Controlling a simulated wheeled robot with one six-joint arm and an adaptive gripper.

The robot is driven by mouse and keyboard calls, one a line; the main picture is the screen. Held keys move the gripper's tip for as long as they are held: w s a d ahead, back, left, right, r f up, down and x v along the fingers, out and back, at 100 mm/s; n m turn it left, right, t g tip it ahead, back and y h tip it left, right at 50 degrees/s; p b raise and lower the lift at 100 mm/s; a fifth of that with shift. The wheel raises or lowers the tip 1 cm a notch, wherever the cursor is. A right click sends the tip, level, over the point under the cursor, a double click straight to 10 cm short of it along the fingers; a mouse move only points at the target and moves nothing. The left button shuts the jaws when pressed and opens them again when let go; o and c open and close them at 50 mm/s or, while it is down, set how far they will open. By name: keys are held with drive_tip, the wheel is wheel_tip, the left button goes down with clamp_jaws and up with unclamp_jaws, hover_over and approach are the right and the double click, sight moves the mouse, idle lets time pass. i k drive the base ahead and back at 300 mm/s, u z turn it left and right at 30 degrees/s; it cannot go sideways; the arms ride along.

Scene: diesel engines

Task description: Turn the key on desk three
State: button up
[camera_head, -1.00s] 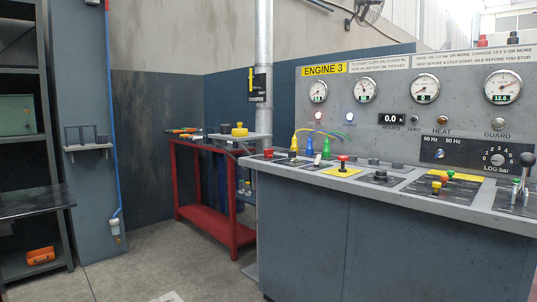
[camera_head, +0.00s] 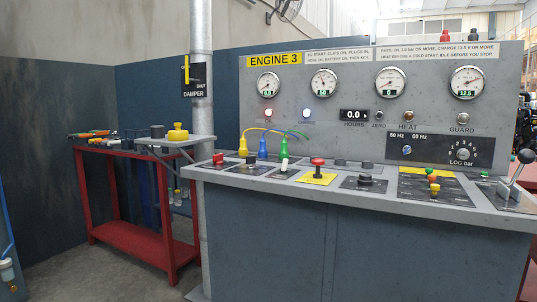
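The desk marked ENGINE 3 (camera_head: 275,61) stands at the middle and right, with a grey upright panel (camera_head: 340,90) of gauges and a sloping control top. On the top are a red control (camera_head: 218,158) at the left end, yellow, blue and green plugs with cables, a red mushroom button (camera_head: 318,162) on a yellow plate, and a dark round control (camera_head: 365,180) to its right. I cannot tell which of these controls is the key. My gripper is not in view.
A red trolley (camera_head: 135,240) with tools and a yellow-topped item (camera_head: 178,133) stands left of the desk, near a grey vertical pipe (camera_head: 201,60). A lever (camera_head: 515,175) rises at the desk's right end. Bare floor (camera_head: 60,275) shows at lower left.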

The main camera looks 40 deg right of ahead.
sight(251, 160)
drive_tip(key=z, duration=0.75)
drive_tip(key=i, duration=0.95)
drive_tip(key=z, duration=0.85)
